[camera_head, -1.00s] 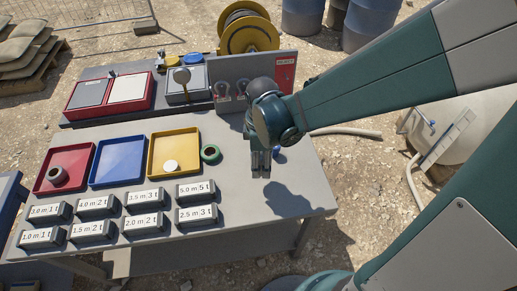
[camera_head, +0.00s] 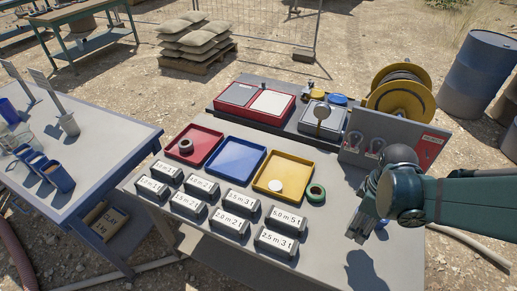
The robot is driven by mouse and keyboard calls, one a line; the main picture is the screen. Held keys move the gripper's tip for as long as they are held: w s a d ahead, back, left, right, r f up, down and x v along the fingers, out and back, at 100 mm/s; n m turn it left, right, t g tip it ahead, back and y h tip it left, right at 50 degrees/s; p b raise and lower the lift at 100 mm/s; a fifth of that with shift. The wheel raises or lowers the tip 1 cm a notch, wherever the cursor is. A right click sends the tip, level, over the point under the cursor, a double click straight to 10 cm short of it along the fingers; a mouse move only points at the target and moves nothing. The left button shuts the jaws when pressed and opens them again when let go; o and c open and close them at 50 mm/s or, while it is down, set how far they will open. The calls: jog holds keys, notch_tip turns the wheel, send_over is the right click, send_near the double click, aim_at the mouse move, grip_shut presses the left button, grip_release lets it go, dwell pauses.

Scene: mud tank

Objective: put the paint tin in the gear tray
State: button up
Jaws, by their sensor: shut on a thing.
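My gripper (camera_head: 361,228) hangs over the right part of the grey table (camera_head: 334,236), to the right of the green ring. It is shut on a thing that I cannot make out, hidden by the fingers. A small blue patch (camera_head: 383,222) shows just right of the fingers; I cannot tell whether it is held or lies behind them. No paint tin can be told for sure. Three shallow trays stand side by side: red (camera_head: 213,150), blue (camera_head: 237,162) and yellow (camera_head: 301,166). No readable label shows which is the gear tray.
The red tray holds a dark ring-shaped thing (camera_head: 186,146); the yellow one holds a white disc (camera_head: 276,187). A green ring (camera_head: 316,193) lies beside it. Several labelled grey blocks (camera_head: 284,218) line the front. An upright grey panel (camera_head: 390,140) stands behind my gripper.

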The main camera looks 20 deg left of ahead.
jog(key=w+a+r, duration=0.2)
jog(key=w+a, duration=0.8)
jog(key=a, duration=0.2)
jog(key=p, duration=0.3)
send_over(237, 159)
jog(key=f, duration=0.1)
jog(key=shift+s+f+n, duration=0.15)
jog(key=shift+f+n, duration=0.05)
jog(key=shift+n, duration=0.1)
jog(key=shift+f, duration=0.1)
jog(key=shift+f+b, duration=0.45)
jog(key=shift+f, duration=2.6)
jog(key=shift+f, duration=1.85)
